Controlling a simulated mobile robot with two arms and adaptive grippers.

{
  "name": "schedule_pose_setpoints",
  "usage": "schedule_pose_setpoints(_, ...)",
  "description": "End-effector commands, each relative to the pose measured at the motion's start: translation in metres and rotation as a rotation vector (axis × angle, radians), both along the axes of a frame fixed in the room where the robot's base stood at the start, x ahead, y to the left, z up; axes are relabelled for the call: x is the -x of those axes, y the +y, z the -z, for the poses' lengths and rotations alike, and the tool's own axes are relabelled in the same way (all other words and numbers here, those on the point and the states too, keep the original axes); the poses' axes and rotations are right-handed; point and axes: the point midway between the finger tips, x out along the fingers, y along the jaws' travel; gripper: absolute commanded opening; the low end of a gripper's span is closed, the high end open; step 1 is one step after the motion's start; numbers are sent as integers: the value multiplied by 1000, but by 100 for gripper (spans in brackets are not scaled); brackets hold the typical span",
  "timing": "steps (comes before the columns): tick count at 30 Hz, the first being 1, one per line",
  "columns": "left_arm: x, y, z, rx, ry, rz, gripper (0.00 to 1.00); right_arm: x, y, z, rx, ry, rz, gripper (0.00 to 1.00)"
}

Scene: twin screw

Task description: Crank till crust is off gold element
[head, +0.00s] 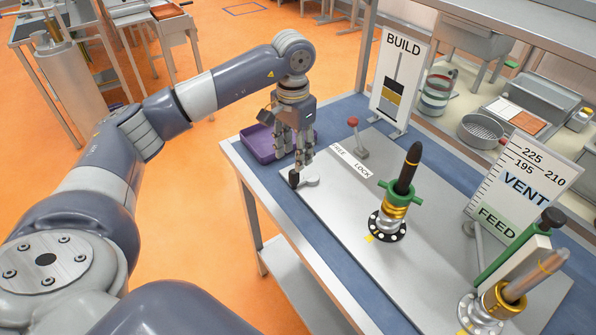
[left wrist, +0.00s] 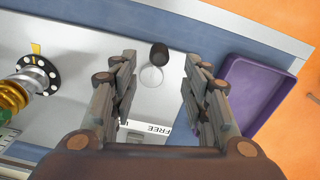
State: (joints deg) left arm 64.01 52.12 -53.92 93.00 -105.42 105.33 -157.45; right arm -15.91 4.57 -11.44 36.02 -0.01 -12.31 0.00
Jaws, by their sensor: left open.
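The crank shows as a black knob (head: 294,179) beside a small pale disc (head: 311,181) at the near left edge of the metal plate. My left gripper (head: 291,158) points down just above the knob, fingers apart and empty. In the left wrist view the knob (left wrist: 158,54) lies between the fingertips, with no clear contact. A gold ribbed element (head: 394,211) stands upright on a black flange, with a green collar (head: 387,190) and a dark pointed tip (head: 408,168) above it. Which surface is crust I cannot tell. My right gripper is out of view.
A red-knobbed lever (head: 353,123) stands by the FREE/LOCK label (head: 350,160). A purple tray (head: 262,145) sits behind my gripper. A second gold-based unit (head: 489,301) with a green bar stands at lower right. BUILD (head: 402,75) and VENT/FEED (head: 524,185) boards stand behind.

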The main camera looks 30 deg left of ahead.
Motion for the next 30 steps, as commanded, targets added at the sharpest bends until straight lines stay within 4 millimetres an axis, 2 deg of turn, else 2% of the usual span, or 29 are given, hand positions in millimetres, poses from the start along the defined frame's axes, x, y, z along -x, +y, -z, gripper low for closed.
schedule_pose_setpoints(1,2,0,8,-1,5,0,43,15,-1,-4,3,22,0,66)
schedule_pose_setpoints(3,1,0,22,1,6,-1,43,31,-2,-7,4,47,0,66)
schedule_pose_setpoints(6,2,0,42,1,7,0,43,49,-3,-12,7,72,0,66)
schedule_pose_setpoints(8,2,-1,53,1,6,1,43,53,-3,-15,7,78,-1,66)
schedule_pose_setpoints(11,1,0,68,0,4,-1,43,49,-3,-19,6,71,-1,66)
schedule_pose_setpoints(15,1,-1,83,1,1,0,43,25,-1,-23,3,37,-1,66)
schedule_pose_setpoints(19,0,0,89,1,0,0,43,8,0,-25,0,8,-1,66)
schedule_pose_setpoints(26,0,0,89,1,0,0,43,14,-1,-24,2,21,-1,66)
schedule_pose_setpoints(30,0,-1,89,1,0,0,13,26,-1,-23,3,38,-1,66)
